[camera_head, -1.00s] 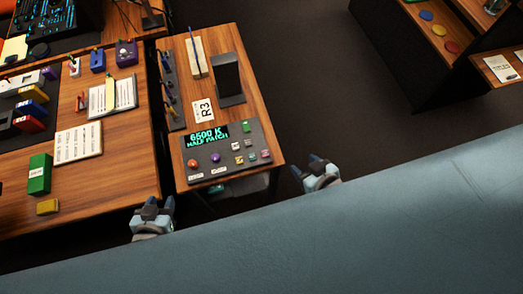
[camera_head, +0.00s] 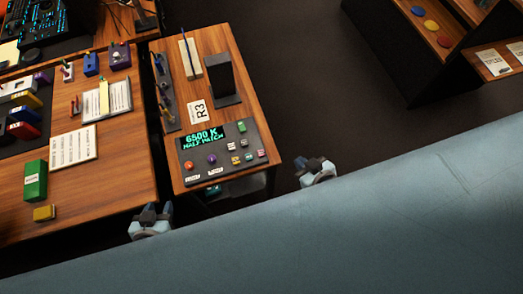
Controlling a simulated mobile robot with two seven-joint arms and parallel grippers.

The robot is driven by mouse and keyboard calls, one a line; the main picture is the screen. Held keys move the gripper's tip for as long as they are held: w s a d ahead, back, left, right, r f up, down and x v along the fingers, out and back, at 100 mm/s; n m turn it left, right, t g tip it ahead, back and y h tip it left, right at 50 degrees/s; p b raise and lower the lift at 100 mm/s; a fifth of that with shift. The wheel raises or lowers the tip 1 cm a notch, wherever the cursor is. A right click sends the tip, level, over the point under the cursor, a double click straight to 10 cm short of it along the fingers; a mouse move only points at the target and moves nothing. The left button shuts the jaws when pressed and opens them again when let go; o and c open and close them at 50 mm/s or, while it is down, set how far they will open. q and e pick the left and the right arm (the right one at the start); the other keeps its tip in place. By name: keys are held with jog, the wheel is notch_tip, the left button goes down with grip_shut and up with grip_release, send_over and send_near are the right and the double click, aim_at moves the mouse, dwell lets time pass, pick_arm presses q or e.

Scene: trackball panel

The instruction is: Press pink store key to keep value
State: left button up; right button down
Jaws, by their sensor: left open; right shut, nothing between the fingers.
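The dark grey trackball panel (camera_head: 213,177) lies on the near end of the narrow wooden desk. Its green display reads "6500 K" and "HALF MATCH". A small pinkish key (camera_head: 261,153) sits at the panel's right edge; its label is too small to read. A red ball (camera_head: 189,166) and a purple ball (camera_head: 212,159) sit to the left, with several small keys and a green key (camera_head: 241,127). My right gripper (camera_head: 310,162) is shut and empty, right of the desk, apart from the panel. My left gripper (camera_head: 158,208) is open and empty, below the panel's left side.
A dark upright block (camera_head: 221,75) and an "R3" card (camera_head: 197,111) are on the same desk. The left desk (camera_head: 110,180) holds a green block (camera_head: 35,181), a yellow block (camera_head: 44,213) and papers. Open floor lies to the right, before a dark shelf unit (camera_head: 380,50).

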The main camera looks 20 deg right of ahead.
pick_arm(q)
jog(key=shift+w, duration=0.15)
jog(key=shift+w+r, duration=0.2)
jog(key=shift+w, duration=0.05)
jog(key=shift+s+f, duration=0.25)
jog(key=shift+s, duration=0.25)
jog(key=shift+w+r, duration=0.1)
jog(key=shift+w, duration=0.15)
